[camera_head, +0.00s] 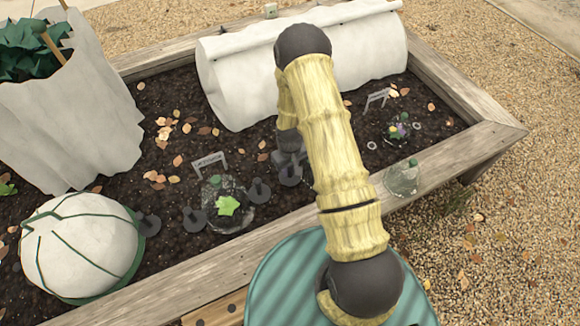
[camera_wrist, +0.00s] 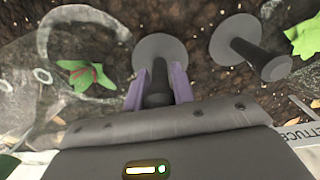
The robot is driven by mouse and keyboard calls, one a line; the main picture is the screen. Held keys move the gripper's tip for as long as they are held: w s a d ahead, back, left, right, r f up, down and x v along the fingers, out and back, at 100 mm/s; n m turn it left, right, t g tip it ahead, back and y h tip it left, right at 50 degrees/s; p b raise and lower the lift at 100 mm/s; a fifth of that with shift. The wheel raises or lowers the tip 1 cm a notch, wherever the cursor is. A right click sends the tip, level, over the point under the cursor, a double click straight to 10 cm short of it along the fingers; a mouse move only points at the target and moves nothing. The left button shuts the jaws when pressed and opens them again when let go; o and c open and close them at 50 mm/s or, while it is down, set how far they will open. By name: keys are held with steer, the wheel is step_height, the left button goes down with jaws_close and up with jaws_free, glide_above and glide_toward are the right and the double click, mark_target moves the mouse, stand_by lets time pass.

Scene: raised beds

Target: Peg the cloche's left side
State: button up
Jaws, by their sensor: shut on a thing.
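My gripper (camera_wrist: 158,92) is shut on a dark grey peg (camera_wrist: 160,55) with a round disc, in the wrist view. In the head view my arm hides most of the gripper; a grey peg (camera_head: 290,175) shows beside its lower end. A clear cloche (camera_wrist: 42,75) with ring tabs covers a red-veined green plant (camera_wrist: 85,75), just left of the held peg in the wrist view. My arm hides this cloche in the head view. Whether the peg passes through a tab, or how deep it sits, I cannot tell.
Another peg (camera_wrist: 250,50) stands close beside, towards the lettuce (camera_wrist: 304,38). A clear cloche (camera_head: 212,190) covers the lettuce. A loose-looking clear cloche (camera_head: 403,180) is on the bed's front edge. A white tunnel (camera_head: 235,85) and white dome (camera_head: 75,245) also occupy the bed.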

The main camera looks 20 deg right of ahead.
steer(key=shift+f, duration=0.5)
steer(key=shift+f+b, duration=0.6)
steer(key=shift+f, duration=0.25)
stand_by(0.7)
steer(key=o, duration=1)
steer(key=shift+o, duration=0.2)
step_height(320, 180, up, 17)
steer(key=p, duration=0.5)
steer(key=shift+r, duration=0.2)
